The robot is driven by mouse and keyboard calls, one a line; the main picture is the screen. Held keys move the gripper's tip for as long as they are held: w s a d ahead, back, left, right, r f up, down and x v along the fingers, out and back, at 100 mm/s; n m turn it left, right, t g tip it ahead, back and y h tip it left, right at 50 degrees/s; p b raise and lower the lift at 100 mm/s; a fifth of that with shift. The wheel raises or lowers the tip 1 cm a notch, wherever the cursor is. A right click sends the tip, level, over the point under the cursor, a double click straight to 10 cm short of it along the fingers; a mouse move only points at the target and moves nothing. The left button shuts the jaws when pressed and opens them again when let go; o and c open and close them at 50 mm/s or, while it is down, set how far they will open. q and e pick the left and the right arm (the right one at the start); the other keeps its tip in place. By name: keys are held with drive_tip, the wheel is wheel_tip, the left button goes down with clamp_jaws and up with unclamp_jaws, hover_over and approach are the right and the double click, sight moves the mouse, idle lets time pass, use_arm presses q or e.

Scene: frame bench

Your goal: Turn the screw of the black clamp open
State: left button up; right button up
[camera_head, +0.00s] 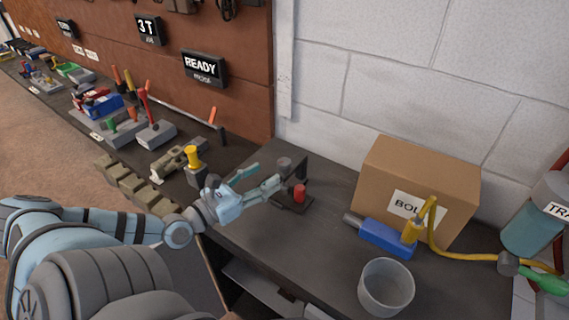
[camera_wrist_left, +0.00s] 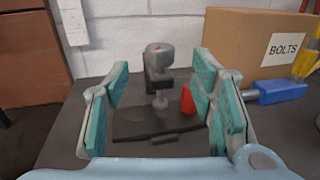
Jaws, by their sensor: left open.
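The black clamp (camera_head: 302,170) stands on the dark bench, and in the left wrist view (camera_wrist_left: 151,76) it is upright between my fingers, beyond their tips. Its grey round knob (camera_head: 284,163) is on top, also in the wrist view (camera_wrist_left: 159,55). A grey screw end with a round pad (camera_wrist_left: 160,101) shows below the arm. The clamp rises from a flat black base (camera_head: 291,204). My left gripper (camera_head: 262,178) is open and empty, its teal-padded fingers (camera_wrist_left: 162,78) spread, reaching toward the clamp from the left. Contact with the clamp cannot be told.
A red cone-like piece (camera_head: 299,192) stands close beside the clamp. A cardboard box marked BOLTS (camera_head: 418,180), a blue and yellow tool (camera_head: 385,237) and a grey cup (camera_head: 386,287) are to the right. A yellow-topped tool (camera_head: 194,160) stands left. Bench in front is clear.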

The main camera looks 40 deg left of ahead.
sight(279, 168)
use_arm(q)
drive_tip(key=w, duration=0.7)
drive_tip(key=shift+w+d+f, duration=0.15)
drive_tip(key=shift+d+f, duration=0.05)
drive_tip(key=shift+d, duration=0.1)
drive_tip(key=shift+w+d, duration=0.15)
drive_tip(key=shift+w, duration=0.05)
drive_tip(key=c, duration=1.2)
